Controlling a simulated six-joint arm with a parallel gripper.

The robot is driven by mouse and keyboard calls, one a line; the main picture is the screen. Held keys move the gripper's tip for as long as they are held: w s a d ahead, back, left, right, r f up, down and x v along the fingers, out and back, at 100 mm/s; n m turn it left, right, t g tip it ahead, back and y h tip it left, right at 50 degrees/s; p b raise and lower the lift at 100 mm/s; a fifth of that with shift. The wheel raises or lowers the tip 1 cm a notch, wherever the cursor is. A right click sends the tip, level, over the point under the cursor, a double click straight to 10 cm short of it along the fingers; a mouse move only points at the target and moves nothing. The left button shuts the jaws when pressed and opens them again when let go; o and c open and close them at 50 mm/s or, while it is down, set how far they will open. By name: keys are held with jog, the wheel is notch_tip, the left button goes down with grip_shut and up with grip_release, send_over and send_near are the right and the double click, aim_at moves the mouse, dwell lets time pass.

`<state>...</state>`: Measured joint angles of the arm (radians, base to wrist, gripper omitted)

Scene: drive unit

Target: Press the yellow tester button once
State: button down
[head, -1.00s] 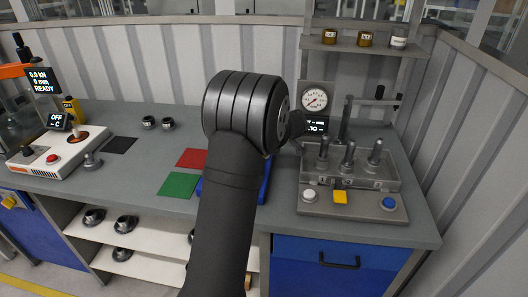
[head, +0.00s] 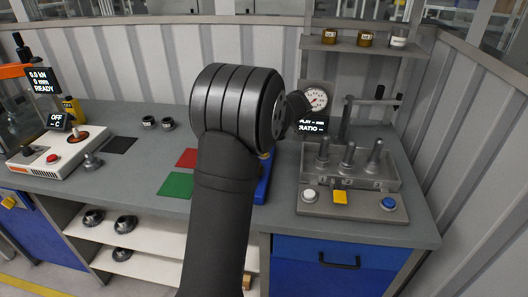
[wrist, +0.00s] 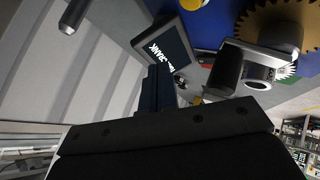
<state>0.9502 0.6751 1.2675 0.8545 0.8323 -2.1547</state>
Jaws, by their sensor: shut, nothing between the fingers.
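My arm stands left of the tester there and hides my gripper. In the wrist view my gripper (wrist: 158,90) shows as dark fingers closed together, empty. They point toward a tilted display, well apart from the yellow button in the head view.
A blue tray (head: 263,185) is partly hidden by my arm. A green square (head: 175,185) lies left. In the wrist view a toothed gear (wrist: 275,20) shows upper right.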

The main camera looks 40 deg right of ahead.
notch_tip(320, 180, up, 10)
jog(key=shift+f, duration=0.2)
dwell(0.5)
jog(key=c, duration=2.2)
grip_release()
